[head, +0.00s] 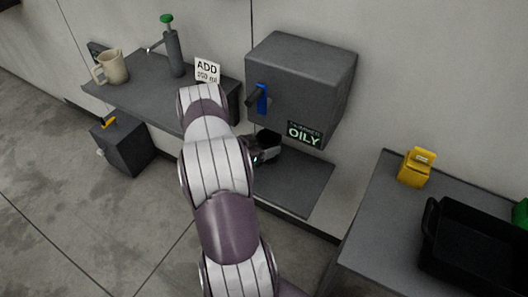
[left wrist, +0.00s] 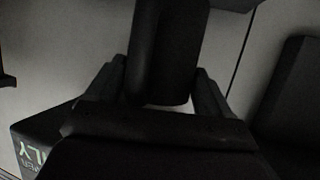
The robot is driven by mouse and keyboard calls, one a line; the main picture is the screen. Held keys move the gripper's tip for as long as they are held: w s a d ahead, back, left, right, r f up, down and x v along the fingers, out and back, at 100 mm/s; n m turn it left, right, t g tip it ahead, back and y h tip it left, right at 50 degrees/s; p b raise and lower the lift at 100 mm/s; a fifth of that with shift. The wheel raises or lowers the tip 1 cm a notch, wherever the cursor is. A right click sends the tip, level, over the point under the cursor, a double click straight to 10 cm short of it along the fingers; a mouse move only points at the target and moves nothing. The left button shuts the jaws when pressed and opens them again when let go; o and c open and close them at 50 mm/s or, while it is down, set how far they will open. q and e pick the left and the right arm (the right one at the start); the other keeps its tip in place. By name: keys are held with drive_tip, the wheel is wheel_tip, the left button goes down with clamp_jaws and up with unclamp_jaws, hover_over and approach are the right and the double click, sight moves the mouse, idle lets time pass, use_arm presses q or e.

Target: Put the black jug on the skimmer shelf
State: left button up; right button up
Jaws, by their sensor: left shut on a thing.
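My left gripper (head: 264,154) is at the front left of the grey skimmer box, just below it, over the left part of the skimmer shelf (head: 305,190). It is shut on the black jug, whose dark upright part (left wrist: 165,55) shows between the two fingers in the left wrist view. In the head view the jug is mostly hidden by my arm and blends with the dark gripper, so I cannot tell whether it touches the shelf. My right gripper is not in view.
The skimmer box (head: 300,85) with a blue-handled tap (head: 262,98) and an OILY sign (head: 304,134) overhangs the shelf. A left bench holds a beige jug (head: 114,67), a green-topped pump (head: 173,50) and an ADD sign (head: 207,71). A black tray (head: 470,245) and yellow container (head: 416,168) stand at right.

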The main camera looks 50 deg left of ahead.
use_arm(q)
wheel_tip(320, 180, down, 4)
drive_tip(key=shift+r+b, duration=0.25)
drive_tip(key=shift+b, duration=0.05)
drive_tip(key=o, duration=1)
drive_tip(key=shift+f, duration=0.15)
drive_tip(key=shift+r, duration=0.25)
drive_tip(key=p+v, duration=0.1)
drive_tip(key=v, duration=1.1)
drive_tip(key=shift+d, duration=0.1)
